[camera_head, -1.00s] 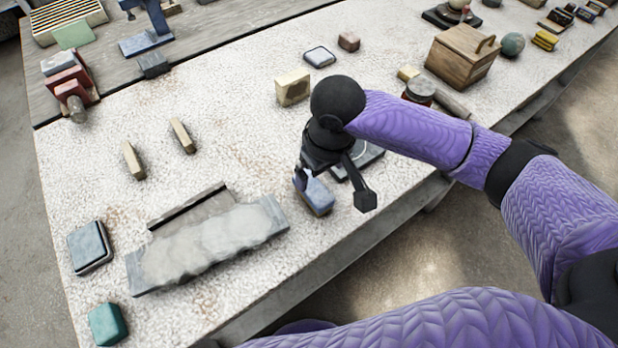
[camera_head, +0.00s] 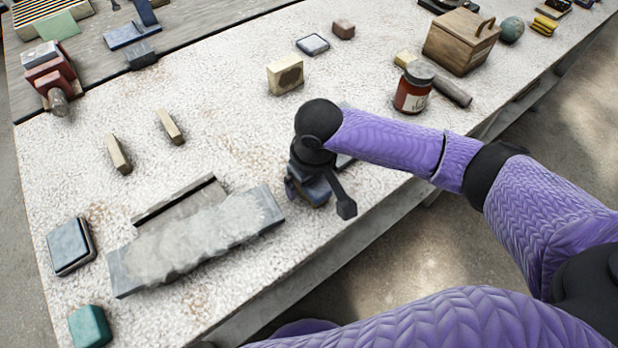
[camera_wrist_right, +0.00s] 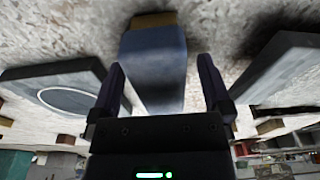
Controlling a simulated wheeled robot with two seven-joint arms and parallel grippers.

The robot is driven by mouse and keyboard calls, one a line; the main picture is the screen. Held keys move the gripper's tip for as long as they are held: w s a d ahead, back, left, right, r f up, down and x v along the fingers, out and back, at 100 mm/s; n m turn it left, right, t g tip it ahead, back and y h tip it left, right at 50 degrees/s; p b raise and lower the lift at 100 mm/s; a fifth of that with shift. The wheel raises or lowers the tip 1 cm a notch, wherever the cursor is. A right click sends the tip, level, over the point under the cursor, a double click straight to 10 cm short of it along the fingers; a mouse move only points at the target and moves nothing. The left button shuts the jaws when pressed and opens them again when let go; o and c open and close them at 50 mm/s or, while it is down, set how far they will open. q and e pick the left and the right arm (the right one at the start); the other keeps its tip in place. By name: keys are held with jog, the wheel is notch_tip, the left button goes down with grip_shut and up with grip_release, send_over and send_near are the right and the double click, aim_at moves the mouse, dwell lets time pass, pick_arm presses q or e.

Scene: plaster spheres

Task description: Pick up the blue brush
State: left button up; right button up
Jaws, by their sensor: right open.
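The blue brush (camera_head: 317,190) lies on the pale speckled table near its front edge, mostly hidden under my right gripper in the head view. In the right wrist view the brush (camera_wrist_right: 153,65) is a blue block with a brown end (camera_wrist_right: 153,20). My right gripper (camera_head: 318,200) is open, with one finger on each side of the brush. In the wrist view its fingers (camera_wrist_right: 160,75) are apart, with the brush between them and a gap on the right. I cannot tell whether either finger touches it. My left gripper is not in view.
A grey slab with a pale lump (camera_head: 195,240) lies left of the gripper. A dark flat plate (camera_wrist_right: 55,88) is close beside the brush. A red-brown jar (camera_head: 412,90) and wooden box (camera_head: 458,42) stand at right.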

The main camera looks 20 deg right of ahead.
jog(key=shift+f, duration=0.15)
grip_shut()
dwell(0.5)
notch_tip(320, 180, up, 11)
jog(key=p, duration=0.4)
jog(key=shift+f, duration=0.15)
jog(key=c, duration=0.8)
grip_release()
jog(key=shift+f, duration=0.1)
jog(key=c, duration=0.4)
